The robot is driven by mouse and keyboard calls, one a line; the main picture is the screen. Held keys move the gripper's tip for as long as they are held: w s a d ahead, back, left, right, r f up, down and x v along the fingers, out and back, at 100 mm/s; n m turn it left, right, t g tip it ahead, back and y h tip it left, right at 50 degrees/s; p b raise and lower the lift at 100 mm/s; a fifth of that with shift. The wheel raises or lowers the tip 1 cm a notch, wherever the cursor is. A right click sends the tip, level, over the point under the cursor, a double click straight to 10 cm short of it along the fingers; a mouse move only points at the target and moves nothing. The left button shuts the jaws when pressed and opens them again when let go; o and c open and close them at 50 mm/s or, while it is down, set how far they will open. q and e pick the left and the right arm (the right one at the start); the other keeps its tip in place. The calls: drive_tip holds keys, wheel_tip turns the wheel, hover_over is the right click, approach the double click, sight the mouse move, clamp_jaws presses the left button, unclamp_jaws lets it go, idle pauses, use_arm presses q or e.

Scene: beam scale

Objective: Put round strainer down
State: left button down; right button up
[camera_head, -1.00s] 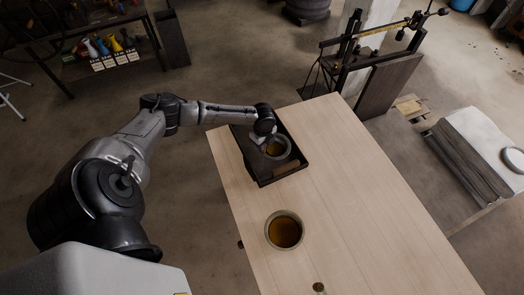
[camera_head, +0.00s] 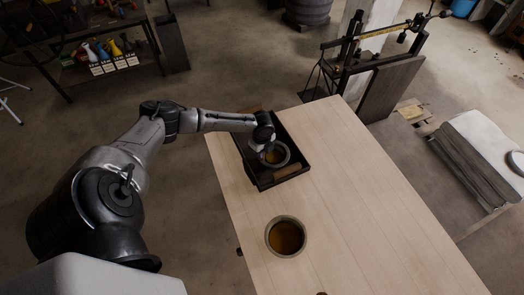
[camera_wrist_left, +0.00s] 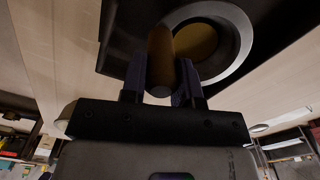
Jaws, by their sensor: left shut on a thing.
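My left gripper (camera_head: 266,147) is over the dark tray (camera_head: 262,185) on the wooden table. In the left wrist view its fingers (camera_wrist_left: 162,88) are shut on a brown, rounded handle (camera_wrist_left: 160,52). A round strainer (camera_head: 287,156) with a pale rim and brown inside shows at the tray, partly hidden by the gripper. Its rim also shows in the left wrist view (camera_wrist_left: 245,45), behind the handle. I cannot tell whether it touches the tray floor. My right gripper is not in view.
A second round vessel (camera_head: 286,237) with a brown inside stands on the table (camera_head: 350,200) nearer me. A brown block (camera_head: 287,172) lies in the tray's near end. The beam scale (camera_head: 375,50) stands beyond the table. The table's right side is clear.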

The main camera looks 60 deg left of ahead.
use_arm(q)
drive_tip(key=shift+f, duration=0.2)
drive_tip(key=c, duration=0.9)
unclamp_jaws()
drive_tip(key=shift+o, duration=0.2)
drive_tip(key=shift+r, duration=0.1)
